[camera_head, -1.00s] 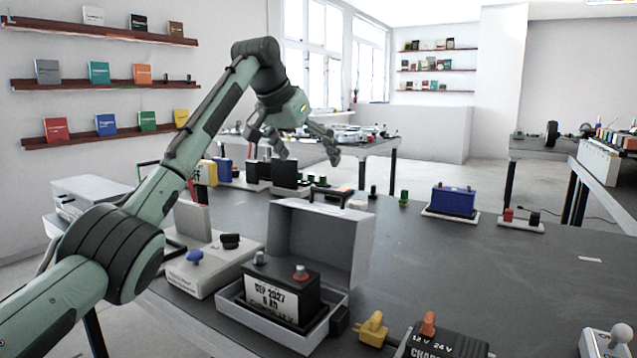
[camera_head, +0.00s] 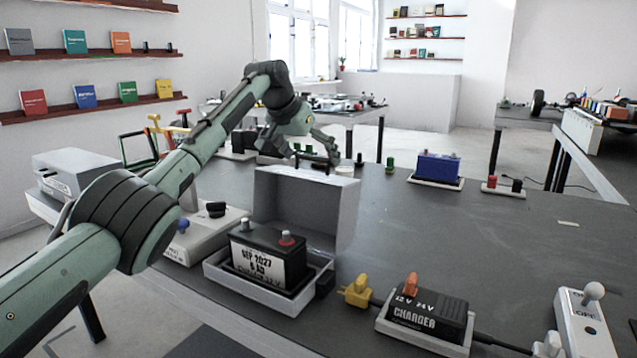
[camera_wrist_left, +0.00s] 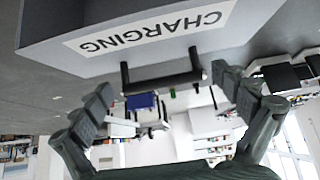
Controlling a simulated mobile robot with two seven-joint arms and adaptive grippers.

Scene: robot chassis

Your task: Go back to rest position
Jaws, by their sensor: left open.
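My left gripper (camera_head: 312,157) is open and empty, above and beyond the raised grey lid (camera_head: 300,203) of the charging box. In the left wrist view, my two fingers (camera_wrist_left: 168,88) are spread apart, with the lid's black handle (camera_wrist_left: 162,78) showing between them. The lid's "CHARGING" label (camera_wrist_left: 150,30) appears upside down there. The fingers do not look closed on the handle; contact cannot be told. My right gripper is not in view.
A black battery (camera_head: 268,258) sits in the open box tray. A yellow plug (camera_head: 356,291), a charger (camera_head: 428,316) and a switch box (camera_head: 588,325) are at the front right. A blue battery (camera_head: 438,168) stands farther back. The table's right middle is mostly clear.

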